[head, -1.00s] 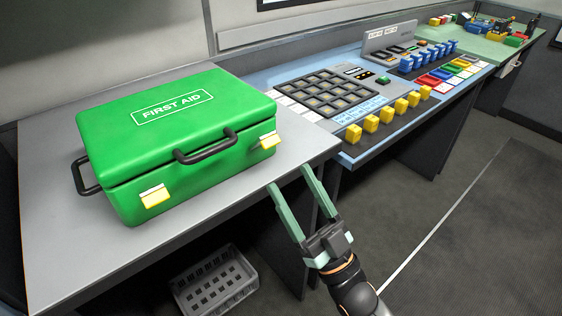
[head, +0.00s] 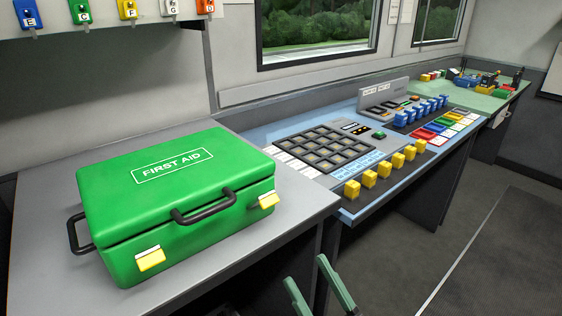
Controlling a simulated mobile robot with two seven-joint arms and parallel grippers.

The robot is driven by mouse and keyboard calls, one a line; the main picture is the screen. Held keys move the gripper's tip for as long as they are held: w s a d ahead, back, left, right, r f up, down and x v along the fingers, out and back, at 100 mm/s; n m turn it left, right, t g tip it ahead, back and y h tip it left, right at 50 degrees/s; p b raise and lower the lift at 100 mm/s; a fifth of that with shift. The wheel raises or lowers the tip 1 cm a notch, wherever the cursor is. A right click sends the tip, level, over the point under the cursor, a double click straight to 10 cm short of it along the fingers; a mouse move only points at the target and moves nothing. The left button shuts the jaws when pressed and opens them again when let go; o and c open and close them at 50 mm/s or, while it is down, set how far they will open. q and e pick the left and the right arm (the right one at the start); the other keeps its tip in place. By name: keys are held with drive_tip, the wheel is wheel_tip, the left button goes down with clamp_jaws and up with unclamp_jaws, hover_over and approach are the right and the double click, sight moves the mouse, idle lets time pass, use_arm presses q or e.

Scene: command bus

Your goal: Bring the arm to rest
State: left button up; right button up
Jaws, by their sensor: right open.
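My right gripper (head: 306,272) shows at the bottom edge of the head view. Only its two pale green fingers are visible, apart from each other with nothing between them. It is in front of the grey counter's edge, to the right of the green first aid case, and touches neither. The rest of my right arm is below the picture. My left gripper is not in view.
The closed green first aid case (head: 172,205) sits on the grey counter (head: 48,270). A blue console (head: 262,135) with a key grid and yellow blocks adjoins it. Key tags hang upper left. Open floor (head: 480,240) lies to the right.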

wheel_tip(320, 180, down, 17)
drive_tip(key=d+m+g+h, duration=0.3)
drive_tip(key=g+h, duration=0.3)
drive_tip(key=h, duration=0.3)
drive_tip(key=s+d+f+m+g+h, duration=0.1)
drive_tip(key=s+d+f+g+h, duration=0.15)
drive_tip(key=s+f, duration=0.3)
drive_tip(key=s+d+f+g+h, duration=0.1)
drive_tip(key=s+d+f+g, duration=0.1)
drive_tip(key=s+f+g, duration=0.4)
use_arm(q)
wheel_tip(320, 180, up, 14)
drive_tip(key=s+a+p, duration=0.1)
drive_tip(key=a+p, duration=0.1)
drive_tip(key=p, duration=1.7)
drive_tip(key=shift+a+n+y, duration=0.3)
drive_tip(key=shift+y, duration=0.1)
use_arm(e)
wheel_tip(320, 180, up, 14)
drive_tip(key=d+m+t, duration=0.1)
drive_tip(key=d+t, duration=0.1)
drive_tip(key=t, duration=0.1)
drive_tip(key=shift+w, duration=0.3)
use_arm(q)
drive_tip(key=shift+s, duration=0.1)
use_arm(e)
drive_tip(key=shift+f, duration=0.15)
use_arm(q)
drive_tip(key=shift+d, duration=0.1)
